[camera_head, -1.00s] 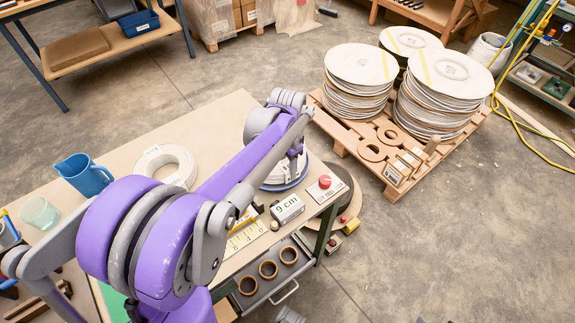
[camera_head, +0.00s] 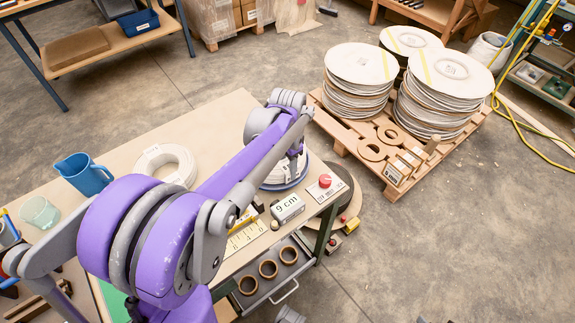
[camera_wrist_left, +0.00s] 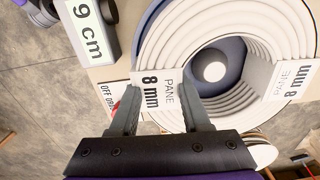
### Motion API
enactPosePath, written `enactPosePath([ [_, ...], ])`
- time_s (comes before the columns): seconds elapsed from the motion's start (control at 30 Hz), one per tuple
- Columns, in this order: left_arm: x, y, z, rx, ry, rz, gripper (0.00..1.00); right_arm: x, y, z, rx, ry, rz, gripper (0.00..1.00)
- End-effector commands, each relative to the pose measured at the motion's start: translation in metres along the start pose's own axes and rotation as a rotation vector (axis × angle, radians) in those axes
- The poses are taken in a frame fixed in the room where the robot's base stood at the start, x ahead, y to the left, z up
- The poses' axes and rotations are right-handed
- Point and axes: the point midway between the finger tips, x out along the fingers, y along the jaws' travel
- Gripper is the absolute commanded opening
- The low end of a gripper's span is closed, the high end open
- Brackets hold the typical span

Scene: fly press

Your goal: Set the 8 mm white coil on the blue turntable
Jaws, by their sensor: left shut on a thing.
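The 8 mm white coil (camera_wrist_left: 149,72) fills much of the left wrist view, with "PANE 8 mm" labels on it. In the head view the coil (camera_head: 278,174) is partly hidden by my left arm. The blue turntable (camera_head: 300,181) shows as a rim under it; its blue also shows inside the coil's hole, around a pale hub, in the left wrist view (camera_wrist_left: 231,51). The coil is over the turntable; I cannot tell whether it touches. My left gripper (camera_wrist_left: 158,110) is shut on the coil's near wall. My right gripper is not in view.
Another white coil (camera_head: 151,157) lies on the workbench (camera_head: 226,119), near a blue jug (camera_head: 84,176). A 9 cm block (camera_head: 288,208) and a red button (camera_head: 325,181) sit close to the turntable. A pallet of plates stands beyond, on the floor.

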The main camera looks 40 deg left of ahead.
Motion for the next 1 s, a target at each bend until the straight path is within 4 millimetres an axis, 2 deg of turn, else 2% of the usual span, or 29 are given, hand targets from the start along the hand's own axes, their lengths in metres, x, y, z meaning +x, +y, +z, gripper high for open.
enactPosePath([
  [0.53, 0.0094, -0.0003, -0.0001, 0.000, 0.000, -0.001, 0.00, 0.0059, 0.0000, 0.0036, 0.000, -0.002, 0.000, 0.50],
  [0.57, 0.0091, -0.0003, -0.0001, 0.000, 0.000, -0.001, 0.51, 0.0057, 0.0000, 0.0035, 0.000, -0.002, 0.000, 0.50],
  [0.6, 0.0089, -0.0003, -0.0001, 0.000, 0.000, -0.001, 0.58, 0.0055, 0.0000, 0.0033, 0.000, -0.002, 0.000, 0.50],
  [1.0, 0.0064, 0.0000, -0.0002, 0.000, 0.000, 0.000, 0.59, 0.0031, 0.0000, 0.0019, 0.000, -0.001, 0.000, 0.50],
])
